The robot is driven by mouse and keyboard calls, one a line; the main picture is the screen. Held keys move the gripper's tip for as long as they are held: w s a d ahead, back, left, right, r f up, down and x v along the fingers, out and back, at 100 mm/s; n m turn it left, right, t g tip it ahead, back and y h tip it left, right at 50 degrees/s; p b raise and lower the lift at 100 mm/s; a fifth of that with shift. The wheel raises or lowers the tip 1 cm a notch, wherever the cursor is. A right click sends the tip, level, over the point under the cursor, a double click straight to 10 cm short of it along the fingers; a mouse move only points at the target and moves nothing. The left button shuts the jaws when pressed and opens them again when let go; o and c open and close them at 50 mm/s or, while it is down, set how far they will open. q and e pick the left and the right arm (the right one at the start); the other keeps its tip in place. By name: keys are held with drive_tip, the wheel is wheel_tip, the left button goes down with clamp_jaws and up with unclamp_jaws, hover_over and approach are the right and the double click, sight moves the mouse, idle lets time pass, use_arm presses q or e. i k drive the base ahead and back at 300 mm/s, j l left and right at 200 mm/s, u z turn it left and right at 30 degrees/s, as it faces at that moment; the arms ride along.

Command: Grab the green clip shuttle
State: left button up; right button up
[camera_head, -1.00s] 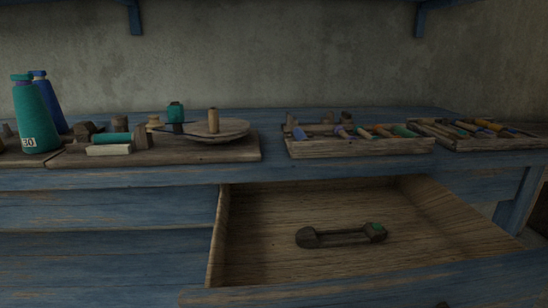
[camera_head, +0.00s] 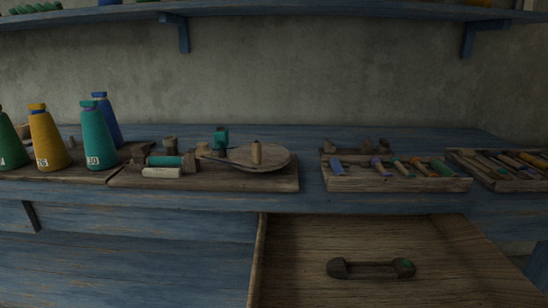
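A dark shuttle-shaped piece with a small green mark on its right end, which looks like the green clip shuttle (camera_head: 371,269), lies in the open wooden drawer (camera_head: 300,245). It has two thick rounded ends joined by thin bars with an open gap between them. It lies roughly level, left to right, on the drawer floor, apart from the visible walls. Neither of my grippers shows in the head view.
The blue workbench (camera_head: 225,204) stands above the drawer. On it are thread cones such as a teal one (camera_head: 98,142), a board with a round wooden disc (camera_head: 278,161), and two trays of spools (camera_head: 395,185). A blue shelf (camera_head: 330,16) hangs above.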

sight(337, 268)
drive_tip(key=z, duration=1.1)
drive_tip(key=j+z, duration=0.1)
drive_tip(key=j, duration=0.85)
